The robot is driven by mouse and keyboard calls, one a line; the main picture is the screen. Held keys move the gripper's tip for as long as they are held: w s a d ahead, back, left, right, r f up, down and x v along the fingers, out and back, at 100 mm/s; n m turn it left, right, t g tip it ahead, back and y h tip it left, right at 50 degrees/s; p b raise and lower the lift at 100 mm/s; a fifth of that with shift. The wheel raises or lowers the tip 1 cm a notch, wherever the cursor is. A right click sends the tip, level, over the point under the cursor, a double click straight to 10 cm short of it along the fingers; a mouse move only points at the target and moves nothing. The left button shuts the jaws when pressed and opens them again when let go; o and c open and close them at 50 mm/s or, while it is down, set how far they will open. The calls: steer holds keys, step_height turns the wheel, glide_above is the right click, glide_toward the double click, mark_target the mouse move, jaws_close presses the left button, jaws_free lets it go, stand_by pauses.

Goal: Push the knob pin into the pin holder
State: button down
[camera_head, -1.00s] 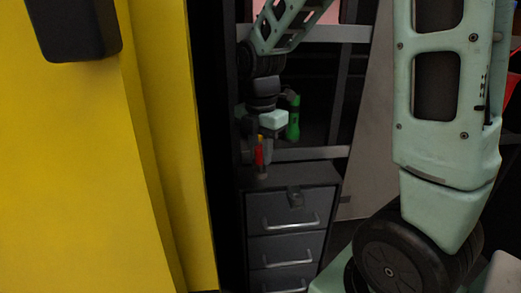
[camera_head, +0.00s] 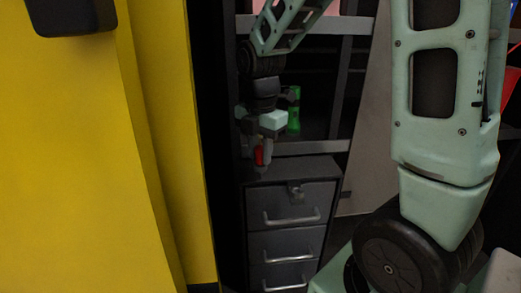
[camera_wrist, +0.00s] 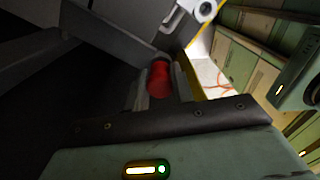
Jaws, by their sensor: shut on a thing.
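My gripper (camera_head: 260,160) is low over the left part of the top of a grey drawer cabinet (camera_head: 310,169) in the head view. Its fingers are shut on the red knob pin (camera_head: 260,156). In the wrist view the red knob (camera_wrist: 158,80) sits between the two fingers of my gripper (camera_wrist: 160,88). The pin's lower end is hidden, and I cannot tell whether it touches anything. I cannot clearly make out the pin holder. A small grey bracket (camera_head: 296,190) is on the cabinet's front upper edge.
A green cylinder (camera_head: 294,112) stands behind my gripper, by a dark metal frame. A large yellow panel (camera_head: 165,150) fills the left side of the head view. The cabinet's several drawers are shut, with bar handles (camera_head: 292,218). The cabinet top right of my gripper looks clear.

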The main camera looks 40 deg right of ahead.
steer(key=shift+f, duration=0.15)
steer(key=c, duration=1.1)
jaws_free()
step_height(320, 180, up, 18)
steer(key=b, duration=0.3)
steer(key=shift+f, duration=0.25)
